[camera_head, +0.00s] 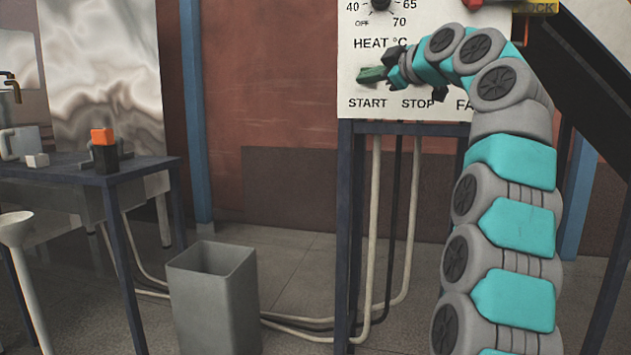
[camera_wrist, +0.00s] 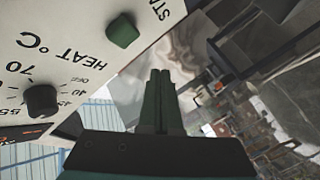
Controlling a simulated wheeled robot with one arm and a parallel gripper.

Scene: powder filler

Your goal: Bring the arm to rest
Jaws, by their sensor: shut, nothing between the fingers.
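My arm (camera_head: 512,220) is mine, teal and grey, rising at the right and bending left in front of the white control panel (camera_head: 352,100). My gripper (camera_head: 397,74) is at the panel, just right of the green START button (camera_head: 371,74) in the head view. In the wrist view the gripper (camera_wrist: 160,80) is shut and empty, its dark fingers together. The green button (camera_wrist: 122,30) shows up and left of the fingertips there, apart from them in the picture. The heat knob (camera_wrist: 42,99) is at the left. The STOP button is hidden behind my gripper and arm.
A dark table (camera_head: 60,172) at the left holds an orange-and-black object (camera_head: 104,150) and a grey jug (camera_head: 20,144). A grey open bin (camera_head: 214,300) stands on the floor, with cables (camera_head: 290,326) behind it. A dark sloping beam (camera_head: 590,70) is close at the right.

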